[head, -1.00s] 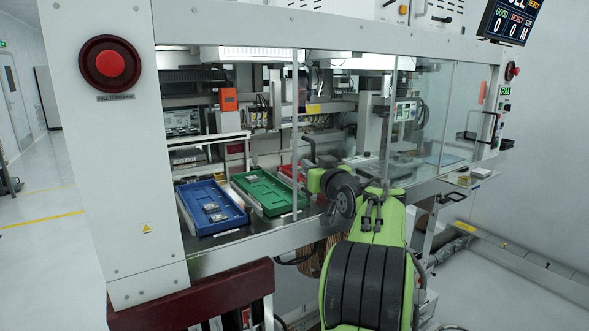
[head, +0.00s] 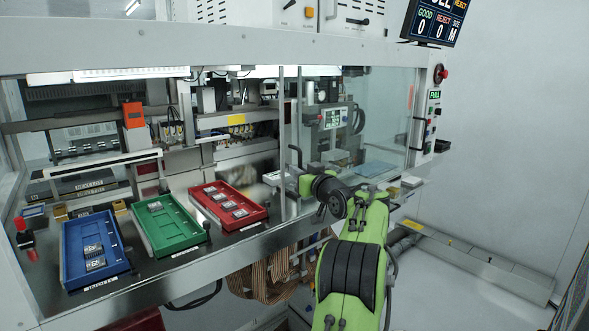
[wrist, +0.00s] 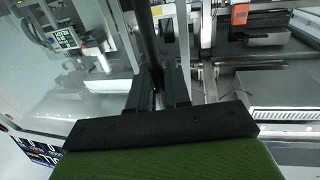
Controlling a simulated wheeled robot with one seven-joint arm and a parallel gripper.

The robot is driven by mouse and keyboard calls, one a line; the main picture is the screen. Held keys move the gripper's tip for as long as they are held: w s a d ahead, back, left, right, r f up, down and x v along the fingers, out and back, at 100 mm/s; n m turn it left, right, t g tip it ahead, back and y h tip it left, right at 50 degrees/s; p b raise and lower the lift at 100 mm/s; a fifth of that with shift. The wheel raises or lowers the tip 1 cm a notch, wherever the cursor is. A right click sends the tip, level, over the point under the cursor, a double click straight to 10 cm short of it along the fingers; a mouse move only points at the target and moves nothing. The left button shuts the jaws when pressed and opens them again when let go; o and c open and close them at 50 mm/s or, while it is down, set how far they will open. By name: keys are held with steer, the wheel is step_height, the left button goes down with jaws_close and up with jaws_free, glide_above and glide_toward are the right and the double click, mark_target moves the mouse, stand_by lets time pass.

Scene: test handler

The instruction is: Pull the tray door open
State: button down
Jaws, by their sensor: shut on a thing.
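The tray door is a clear sliding glass panel (head: 385,115) in the front of the handler. Its dark upright handle (head: 293,155) is near the panel's left edge; the handle also shows as a black bar in the wrist view (wrist: 147,35). My gripper (wrist: 157,80) is shut on this handle, with a black finger on each side of it. In the head view the fingers are small and partly hidden by my wrist. Left of the panel the front is open, showing blue (head: 68,262), green (head: 150,243) and red (head: 262,212) trays.
A red emergency button (head: 441,74) and control buttons sit on the right post. A status screen (head: 437,18) hangs above. A metal ledge (head: 225,250) runs under the trays. Brown ribbed hoses (head: 275,275) hang below.

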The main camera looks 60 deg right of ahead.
steer(key=shift+s+d, duration=0.25)
steer(key=shift+d, duration=0.6)
steer(key=c, duration=1.3)
jaws_free()
steer(key=shift+c, duration=0.2)
steer(key=b+v, duration=0.4)
steer(key=v, duration=1.1)
steer(key=shift+s+a, duration=0.2)
steer(key=shift+s, duration=0.15)
steer(key=shift+f, duration=0.1)
